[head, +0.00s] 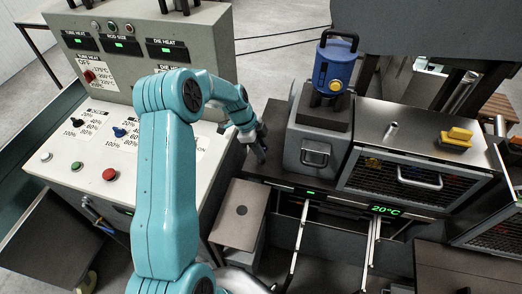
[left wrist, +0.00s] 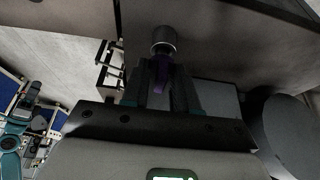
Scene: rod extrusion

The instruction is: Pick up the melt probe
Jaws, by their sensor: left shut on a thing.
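My left gripper (head: 259,150) reaches between the control console and the grey machine housing. In the left wrist view my left gripper (left wrist: 162,85) is shut on a purple piece that looks like the melt probe (left wrist: 161,68). A grey ridged metal cylinder (left wrist: 163,39) sits at its far end, against or close to a dark surface; I cannot tell whether they touch. The probe cannot be made out in the head view. My right gripper is not in view.
The control console (head: 60,170) stands left. The grey housing (head: 312,150) with a blue and yellow motor (head: 333,68) is just right of my gripper. A mesh-fronted unit (head: 400,183) carries a yellow block (head: 456,138). A small side table (head: 240,212) stands below my gripper.

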